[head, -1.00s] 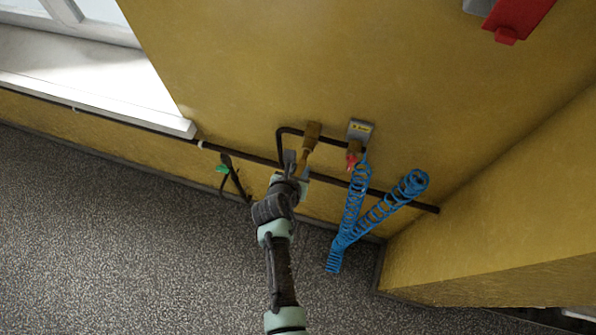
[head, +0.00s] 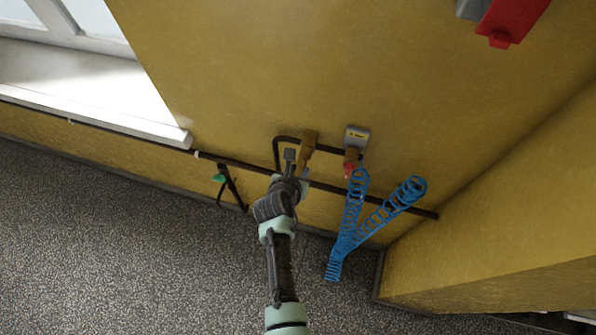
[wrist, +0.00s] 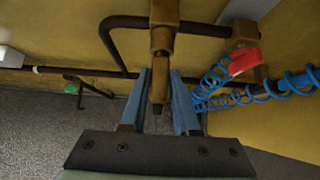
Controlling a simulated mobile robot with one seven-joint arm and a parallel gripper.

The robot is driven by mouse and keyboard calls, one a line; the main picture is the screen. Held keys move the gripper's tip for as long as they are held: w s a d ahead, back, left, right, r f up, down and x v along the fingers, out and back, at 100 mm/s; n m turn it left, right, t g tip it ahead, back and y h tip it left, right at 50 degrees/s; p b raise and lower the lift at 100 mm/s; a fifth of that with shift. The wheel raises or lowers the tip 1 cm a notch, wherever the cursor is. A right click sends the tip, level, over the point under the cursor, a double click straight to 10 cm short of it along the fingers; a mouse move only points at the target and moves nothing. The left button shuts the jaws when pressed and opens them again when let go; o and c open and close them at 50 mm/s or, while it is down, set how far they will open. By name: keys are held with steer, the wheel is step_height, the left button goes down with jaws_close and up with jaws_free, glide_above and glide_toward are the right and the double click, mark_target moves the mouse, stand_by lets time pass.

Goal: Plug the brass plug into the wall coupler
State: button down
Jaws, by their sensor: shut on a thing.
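My gripper (head: 298,164) is close to the wall at the dark pipe, pointing up at a brass coupler (head: 309,139). In the wrist view its two blue-grey fingers (wrist: 160,74) stand on either side of a narrow brass plug (wrist: 159,86), and the gripper is shut on it. The plug is in line with the wider brass coupler body (wrist: 163,42) above it. The two look end to end, touching or nearly so; I cannot tell whether the plug is seated.
Right of the coupler, a brass valve with a red lever (head: 348,169) sits under a grey label plate (head: 357,137). A coiled blue hose (head: 352,215) hangs there, close to my gripper's right side. A green-handled fitting (head: 219,178) is at left. The floor (head: 130,240) is clear.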

steer(key=shift+s+a, duration=0.1)
steer(key=shift+s+f+p, duration=0.1)
steer(key=shift+s+p, duration=0.25)
steer(key=shift+p, duration=0.1)
steer(key=shift+s+a+p, duration=0.3)
steer(key=shift+s, duration=0.4)
steer(key=shift+s+a+p, duration=0.25)
steer(key=shift+s+p, duration=0.05)
steer(key=shift+s, duration=0.35)
steer(key=shift+w+d, duration=0.15)
steer(key=shift+w, duration=0.15)
stand_by(0.7)
steer(key=shift+w+d, duration=0.1)
steer(key=shift+w, duration=0.2)
steer(key=shift+w+d, duration=0.2)
steer(key=shift+w, duration=0.4)
steer(key=shift+w+d, duration=0.2)
steer(key=shift+w, duration=0.4)
steer(key=c, duration=0.6)
jaws_free()
